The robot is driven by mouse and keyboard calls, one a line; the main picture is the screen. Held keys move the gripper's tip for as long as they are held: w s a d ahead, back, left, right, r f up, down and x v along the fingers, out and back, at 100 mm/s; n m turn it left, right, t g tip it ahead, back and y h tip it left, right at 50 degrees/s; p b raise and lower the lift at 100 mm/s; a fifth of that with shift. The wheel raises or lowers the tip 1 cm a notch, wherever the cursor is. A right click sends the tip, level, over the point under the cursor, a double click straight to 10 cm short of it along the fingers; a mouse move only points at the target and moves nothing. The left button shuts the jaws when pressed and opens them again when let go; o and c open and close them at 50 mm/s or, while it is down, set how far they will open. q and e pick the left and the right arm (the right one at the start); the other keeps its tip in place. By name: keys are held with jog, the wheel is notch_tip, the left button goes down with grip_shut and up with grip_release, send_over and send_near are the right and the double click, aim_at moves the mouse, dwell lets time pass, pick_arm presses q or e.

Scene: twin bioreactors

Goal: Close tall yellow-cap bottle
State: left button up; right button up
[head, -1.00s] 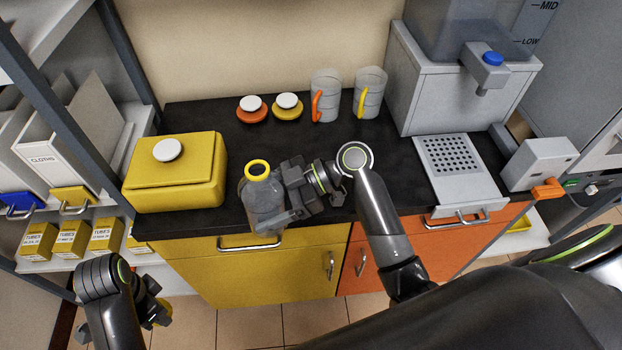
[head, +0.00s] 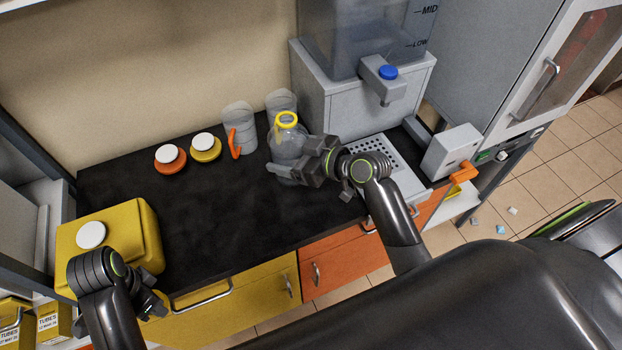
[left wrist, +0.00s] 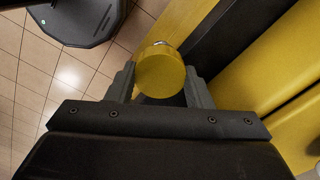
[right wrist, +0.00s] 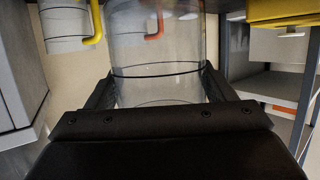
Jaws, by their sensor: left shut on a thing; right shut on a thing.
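The tall clear bottle (head: 289,145) has a yellow neck ring and an uncovered mouth. It is upright at the right part of the black counter, in front of the clear jugs. My right gripper (head: 300,168) is shut around its body; the right wrist view shows the clear wall (right wrist: 158,45) between the fingers. Whether its base touches the counter is unclear. My left gripper (head: 155,303) is at the counter's front left, beside the yellow box and apart from the bottle. In the left wrist view it is shut on a round yellow cap (left wrist: 160,75).
A yellow box (head: 135,225) with a white knob stands at the left. Orange (head: 170,158) and yellow (head: 205,147) lids with white knobs lie at the back. Two jugs (head: 240,125) stand behind the bottle. A grey dispenser (head: 345,100) is at right. The counter's middle (head: 215,210) is clear.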

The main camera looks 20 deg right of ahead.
pick_arm(q)
jog(key=shift+w+d+r, duration=0.15)
jog(key=shift+w+d, duration=0.05)
pick_arm(e)
jog(key=shift+w+d+r, duration=0.1)
jog(key=shift+d+r, duration=0.2)
jog(key=shift+d, duration=0.2)
jog(key=shift+a, duration=0.1)
jog(key=shift+f, duration=0.2)
pick_arm(q)
jog(key=shift+r+p, duration=0.25)
jog(key=shift+p, duration=0.05)
pick_arm(e)
send_over(296, 193)
jog(key=shift+f, duration=2.75)
pick_arm(q)
jog(key=shift+r, duration=0.1)
pick_arm(e)
notch_tip(296, 193, down, 3)
jog(key=shift+r, duration=0.15)
jog(key=shift+f, duration=0.7)
